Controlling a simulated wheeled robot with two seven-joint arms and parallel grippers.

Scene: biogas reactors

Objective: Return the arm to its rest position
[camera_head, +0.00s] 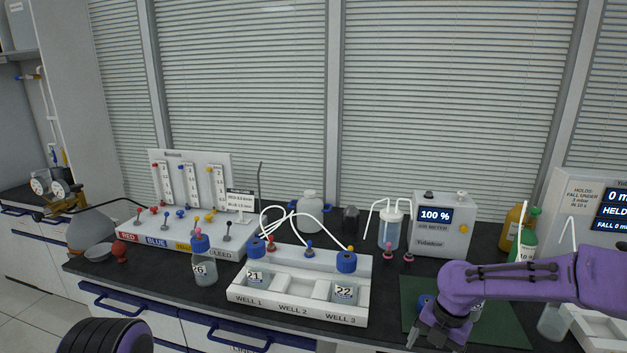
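My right arm, purple, reaches in from the right edge. Its dark gripper (436,338) points down at the front edge of the dark green mat (512,328). Its fingertips are small and partly cut by the picture's lower edge, so I cannot tell whether it is open or shut. A blue-capped item (424,301) shows beside the wrist, mostly hidden behind it. A dark rounded part of my own body with a purple edge shows at the bottom left. My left gripper is not in view.
A white rack (300,306) marked WELL 1 to WELL 3 holds bottles 21 and 22. Bottle 26 (204,268) stands left of it, before the valve panel (180,245). The air meter (443,222) stands behind the mat. Another bottle (553,322) stands right of the mat.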

